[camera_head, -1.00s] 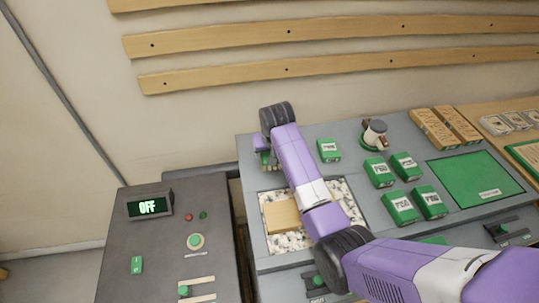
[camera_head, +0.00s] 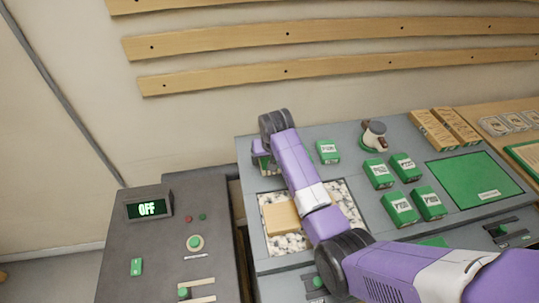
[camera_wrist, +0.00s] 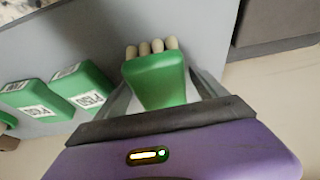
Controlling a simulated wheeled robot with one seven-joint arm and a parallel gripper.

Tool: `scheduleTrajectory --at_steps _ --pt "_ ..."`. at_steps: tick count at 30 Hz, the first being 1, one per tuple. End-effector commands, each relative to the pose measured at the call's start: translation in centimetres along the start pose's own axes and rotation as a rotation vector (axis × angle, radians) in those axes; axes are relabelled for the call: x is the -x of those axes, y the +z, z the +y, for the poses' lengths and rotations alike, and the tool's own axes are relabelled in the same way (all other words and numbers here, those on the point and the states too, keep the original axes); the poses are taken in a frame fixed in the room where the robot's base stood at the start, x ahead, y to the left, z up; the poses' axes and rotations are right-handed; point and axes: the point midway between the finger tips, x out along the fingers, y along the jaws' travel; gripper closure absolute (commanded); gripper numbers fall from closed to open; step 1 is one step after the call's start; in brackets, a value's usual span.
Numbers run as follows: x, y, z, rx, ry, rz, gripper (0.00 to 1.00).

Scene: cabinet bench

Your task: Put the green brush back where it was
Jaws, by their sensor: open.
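The green brush (camera_wrist: 155,78), with several pale bristle tufts (camera_wrist: 151,47) at its far end, lies between the fingers of my gripper (camera_wrist: 162,92) in the wrist view. The fingers stand open on either side of it, and I cannot tell if they touch it. The brush is over or on the grey bench top, at its edge.
Labelled green boxes (camera_wrist: 87,87) stand left of the brush in the wrist view. In the head view, several green boxes (camera_head: 379,174), a white-and-brown pot (camera_head: 374,135) and a green mat (camera_head: 474,180) are to the right. A recessed pebble tray holds a tan block (camera_head: 281,217).

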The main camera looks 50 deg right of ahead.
Motion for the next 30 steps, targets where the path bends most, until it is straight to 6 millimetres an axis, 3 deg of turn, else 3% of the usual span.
scheduleTrajectory --at_steps 5,18,24,30 --pt "1.9 -0.2 0.0 0.0 -0.001 0.005 0.18" --pt "10.2 -0.1 0.0 0.0 -0.001 0.003 0.18" --pt "11.9 -0.1 0.0 0.0 0.0 0.002 0.18" --pt "12.1 -0.1 0.0 0.0 0.0 0.0 0.18"
